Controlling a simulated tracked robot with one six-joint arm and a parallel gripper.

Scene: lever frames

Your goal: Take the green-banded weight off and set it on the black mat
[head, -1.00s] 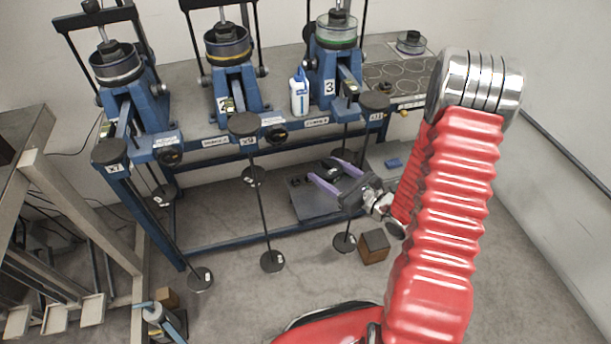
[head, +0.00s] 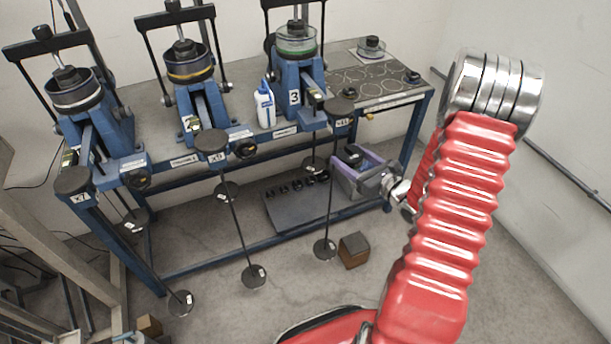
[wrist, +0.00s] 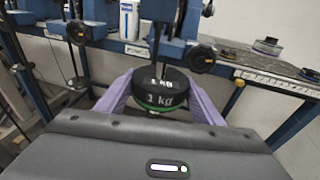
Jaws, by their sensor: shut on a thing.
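A black weight (wrist: 160,91) marked 1 kg, with a green band low on its side, sits between the purple fingers in the wrist view. My gripper (head: 357,166) is shut on it, below the front edge of the bench. A thin rod shows just above the weight; I cannot tell whether they touch. In the head view the weight is a small dark shape (head: 352,156), partly hidden by the fingers. A dark mat (head: 372,84) with ring outlines lies on the bench top at the right.
Three blue lever frames stand on the bench (head: 150,98); frame 3 (head: 294,97) is nearest the gripper. Hanging rods with discs (head: 325,249) hang in front. A white bottle (head: 265,105) stands on top. A dark tray (head: 300,206) with small weights lies below; a brown box (head: 353,250) is on the floor.

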